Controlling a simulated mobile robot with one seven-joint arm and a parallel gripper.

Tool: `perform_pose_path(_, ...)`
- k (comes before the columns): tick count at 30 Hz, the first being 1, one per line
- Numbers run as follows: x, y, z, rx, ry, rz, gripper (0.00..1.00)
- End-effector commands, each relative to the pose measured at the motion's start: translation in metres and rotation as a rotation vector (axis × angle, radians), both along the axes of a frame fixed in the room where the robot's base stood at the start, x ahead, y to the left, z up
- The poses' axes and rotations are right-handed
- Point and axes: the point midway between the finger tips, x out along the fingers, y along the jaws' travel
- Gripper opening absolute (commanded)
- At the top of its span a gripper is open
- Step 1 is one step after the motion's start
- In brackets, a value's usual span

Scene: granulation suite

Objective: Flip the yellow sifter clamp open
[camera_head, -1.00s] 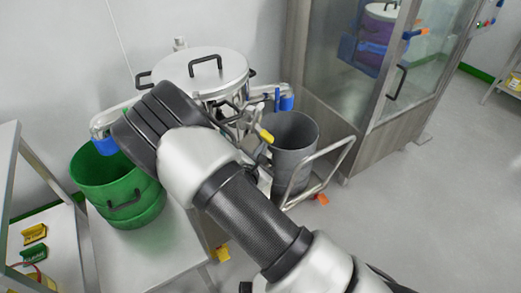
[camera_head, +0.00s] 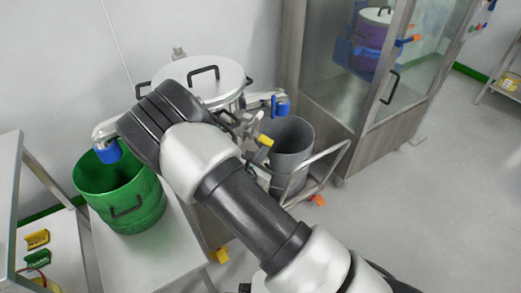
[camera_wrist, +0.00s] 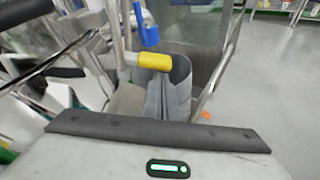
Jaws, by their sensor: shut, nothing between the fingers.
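The yellow sifter clamp handle (camera_head: 265,140) sticks out on a metal lever at the front right of the lidded sifter (camera_head: 232,78). In the wrist view the yellow handle (camera_wrist: 155,61) lies crosswise, joined to a metal rod on its left. My gripper (camera_wrist: 168,85) is shut and empty, with its grey fingers just below the yellow handle in that picture. I cannot tell whether the fingertips touch the handle. In the head view my arm hides most of the gripper and part of the sifter's front.
A grey bin (camera_head: 288,150) stands on a railed cart (camera_head: 338,156) right of the sifter. A green bin (camera_head: 120,190) stands on a bench at left. Blue-ended fittings (camera_head: 281,106) flank the sifter. A glazed cabinet (camera_head: 325,100) stands behind right. The floor at right is clear.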

Motion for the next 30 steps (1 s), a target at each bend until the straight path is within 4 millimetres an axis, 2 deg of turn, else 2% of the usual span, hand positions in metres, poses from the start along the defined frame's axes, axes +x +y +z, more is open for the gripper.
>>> perform_pose_path(1, 0.000, -0.002, 0.011, -0.038, 0.015, -0.002, 0.00)
perform_pose_path(16, -0.003, -0.006, 0.039, -0.448, 0.198, -0.001, 0.00)
perform_pose_path(30, -0.002, -0.005, 0.054, -0.441, 0.195, -0.001, 0.00)
